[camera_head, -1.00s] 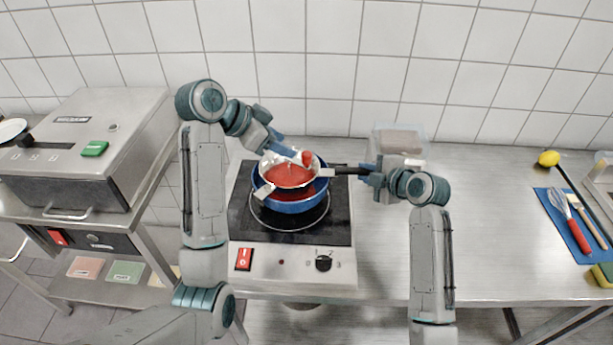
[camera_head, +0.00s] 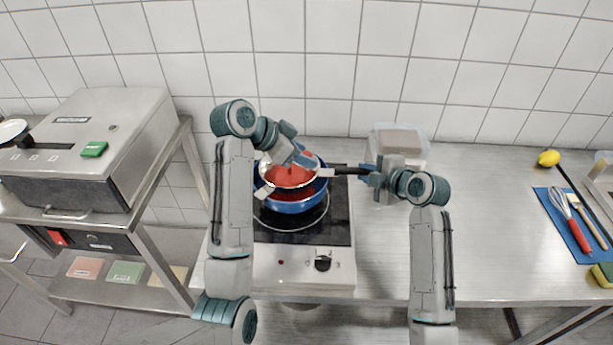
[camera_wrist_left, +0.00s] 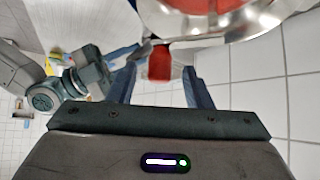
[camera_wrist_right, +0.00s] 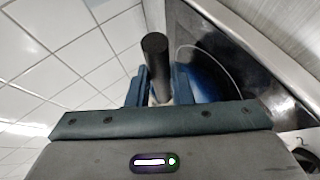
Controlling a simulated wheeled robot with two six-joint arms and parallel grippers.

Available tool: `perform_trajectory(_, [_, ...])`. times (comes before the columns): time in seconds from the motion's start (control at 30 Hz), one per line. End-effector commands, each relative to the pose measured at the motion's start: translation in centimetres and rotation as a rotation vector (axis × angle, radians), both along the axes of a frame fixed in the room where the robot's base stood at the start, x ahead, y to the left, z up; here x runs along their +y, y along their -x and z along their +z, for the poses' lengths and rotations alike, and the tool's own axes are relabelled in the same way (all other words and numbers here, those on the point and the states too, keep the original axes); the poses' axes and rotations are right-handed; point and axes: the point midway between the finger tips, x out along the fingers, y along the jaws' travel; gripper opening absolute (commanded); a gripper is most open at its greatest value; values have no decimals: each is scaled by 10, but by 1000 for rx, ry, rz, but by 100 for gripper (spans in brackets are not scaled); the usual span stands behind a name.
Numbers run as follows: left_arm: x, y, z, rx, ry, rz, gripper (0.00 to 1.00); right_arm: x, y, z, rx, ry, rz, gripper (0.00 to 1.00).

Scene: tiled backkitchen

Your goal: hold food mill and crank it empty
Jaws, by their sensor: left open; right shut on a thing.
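The food mill (camera_head: 290,177) sits over a blue pot (camera_head: 294,206) on the hob, with red food in its bowl. My right gripper (camera_head: 367,174) is shut on the mill's black handle (camera_head: 345,171), which also shows between its fingers in the right wrist view (camera_wrist_right: 155,60). My left gripper (camera_head: 303,157) is open over the mill. In the left wrist view, the red crank knob (camera_wrist_left: 159,63) stands between the open left fingers (camera_wrist_left: 160,85), near their tips. Part of the mill's bowl is hidden by my left gripper in the head view.
The black hob (camera_head: 330,225) has a knob and switch at its front. A clear container (camera_head: 400,143) stands behind my right gripper. A steel machine (camera_head: 85,150) stands left.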

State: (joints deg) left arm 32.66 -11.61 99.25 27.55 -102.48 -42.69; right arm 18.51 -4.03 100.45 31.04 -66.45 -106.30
Motion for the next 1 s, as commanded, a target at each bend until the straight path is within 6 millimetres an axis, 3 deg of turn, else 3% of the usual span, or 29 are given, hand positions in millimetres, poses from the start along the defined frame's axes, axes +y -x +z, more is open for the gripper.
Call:
perform_trajectory(0.2, [0,0,0,0,0,0,44,0,0,2,-3,-3,-1,0])
perform_trajectory(0.4, [0,0,0,0,0,0,4,0,0,2,-3,-3,-1,0])
perform_trajectory(1.0, [0,0,1,-2,1,0,3,0,0,-5,-1,0,0,0])
